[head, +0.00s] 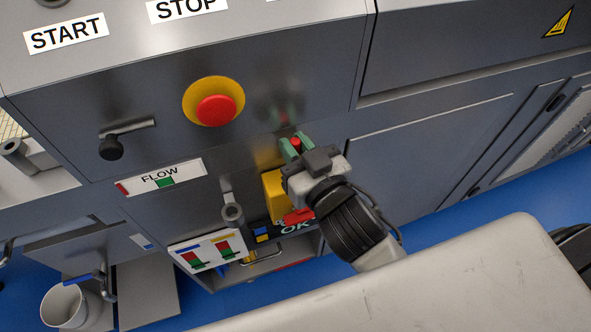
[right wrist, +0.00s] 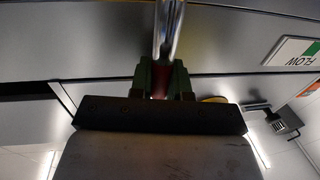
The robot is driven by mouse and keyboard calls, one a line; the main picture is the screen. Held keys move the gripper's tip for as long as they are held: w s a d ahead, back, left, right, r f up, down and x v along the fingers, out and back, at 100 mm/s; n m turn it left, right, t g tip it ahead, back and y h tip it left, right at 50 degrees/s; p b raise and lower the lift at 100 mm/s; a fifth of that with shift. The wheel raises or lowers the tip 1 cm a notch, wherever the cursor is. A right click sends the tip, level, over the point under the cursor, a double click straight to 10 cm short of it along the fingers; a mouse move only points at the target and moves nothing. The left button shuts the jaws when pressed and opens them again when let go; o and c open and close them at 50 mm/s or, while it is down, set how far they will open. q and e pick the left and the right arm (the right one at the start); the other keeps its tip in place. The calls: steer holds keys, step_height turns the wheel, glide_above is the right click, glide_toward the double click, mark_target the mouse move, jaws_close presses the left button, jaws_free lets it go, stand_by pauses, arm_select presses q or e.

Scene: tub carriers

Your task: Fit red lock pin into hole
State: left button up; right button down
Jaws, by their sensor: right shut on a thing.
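My right gripper (head: 294,146) is in front of the grey machine panel, right of and below the red stop button. Its green fingers are shut on the red lock pin (head: 295,141), whose red end shows between them. In the right wrist view the fingers (right wrist: 165,82) close around a dark red part, and a shiny metal rod (right wrist: 168,30) runs up from it across the grey panel. I cannot tell whether the rod's far end touches anything. I cannot make out the hole in either view. My left gripper is not in view.
A yellow block (head: 272,194) sits on the machine just left of my right wrist. A white cup (head: 66,306) is at lower left.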

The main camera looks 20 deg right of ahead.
step_height(320, 180, down, 6)
steer(key=shift+s+r+b, duration=0.1)
steer(key=shift+b, duration=0.75)
steer(key=c, duration=1.1)
jaws_free()
